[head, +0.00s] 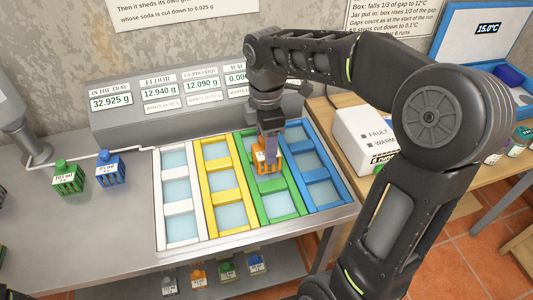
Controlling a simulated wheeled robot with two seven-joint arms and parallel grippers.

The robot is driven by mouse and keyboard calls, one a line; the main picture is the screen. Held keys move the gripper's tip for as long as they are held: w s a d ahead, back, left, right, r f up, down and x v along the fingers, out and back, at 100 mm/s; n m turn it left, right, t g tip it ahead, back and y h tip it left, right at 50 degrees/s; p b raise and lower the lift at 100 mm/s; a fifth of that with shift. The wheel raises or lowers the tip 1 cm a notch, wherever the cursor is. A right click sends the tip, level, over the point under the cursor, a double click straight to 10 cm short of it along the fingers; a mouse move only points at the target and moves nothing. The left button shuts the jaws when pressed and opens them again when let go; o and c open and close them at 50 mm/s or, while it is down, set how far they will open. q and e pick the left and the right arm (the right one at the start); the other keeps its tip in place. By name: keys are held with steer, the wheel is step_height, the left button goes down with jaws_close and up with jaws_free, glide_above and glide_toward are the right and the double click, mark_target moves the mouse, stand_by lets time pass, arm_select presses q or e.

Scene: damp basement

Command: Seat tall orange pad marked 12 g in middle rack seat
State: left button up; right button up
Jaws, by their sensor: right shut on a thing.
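The orange pad (267,161) has a white label, only partly readable behind the fingers. My right gripper (270,150) is shut on its top and holds it upright. The pad is over the middle seat of the green column in the rack (292,214), which has white, yellow, green and blue columns with pale blue seats. I cannot tell whether its base touches the seat floor. The other seats in view look empty. My left gripper is not in view.
A green pad (68,178) and a blue pad (110,170) stand on the metal bench at left. Several small pads, one orange (198,276), stand on the shelf below. A grey readout console (130,128) runs behind the rack.

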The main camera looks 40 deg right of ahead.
steer(key=shift+f, duration=1.85)
steer(key=shift+f, duration=0.1)
steer(key=o, duration=1.3)
steer(key=shift+o, duration=0.2)
step_height(320, 180, up, 12)
steer(key=shift+f+p, duration=0.25)
steer(key=shift+p, duration=0.55)
steer(key=shift+r, duration=0.35)
